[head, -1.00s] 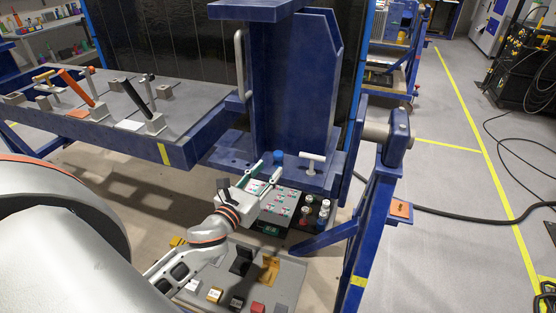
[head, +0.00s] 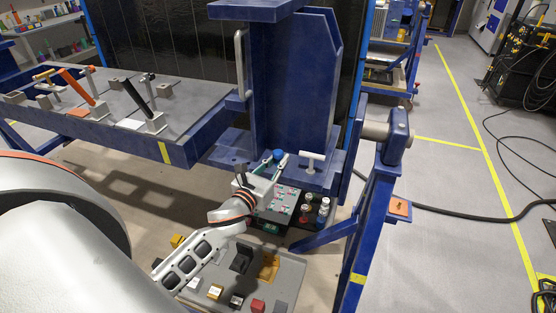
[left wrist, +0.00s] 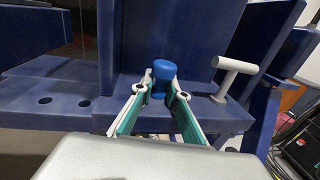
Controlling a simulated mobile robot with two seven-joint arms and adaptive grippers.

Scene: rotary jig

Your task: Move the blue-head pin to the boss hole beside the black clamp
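The blue-head pin (head: 278,155) stands upright in the blue fixture's base ledge, at the foot of the upright column. It also shows in the left wrist view (left wrist: 164,70). My left gripper (head: 275,166) is at the pin, with one finger on each side of it. In the left wrist view the fingers (left wrist: 162,84) look apart, with the pin head between their tips; contact is not clear. The black clamp (head: 140,97) stands on the grey-topped table at left. A grey boss block (head: 165,91) is beside it; its hole is too small to make out. My right gripper is not in view.
A white T-handle pin (head: 312,162) stands just right of the blue-head pin. An orange-handled clamp (head: 76,86) is farther left on the table. A button box (head: 285,204) and a tray of coloured blocks (head: 290,268) lie below. The blue column (head: 285,80) rises behind the pin.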

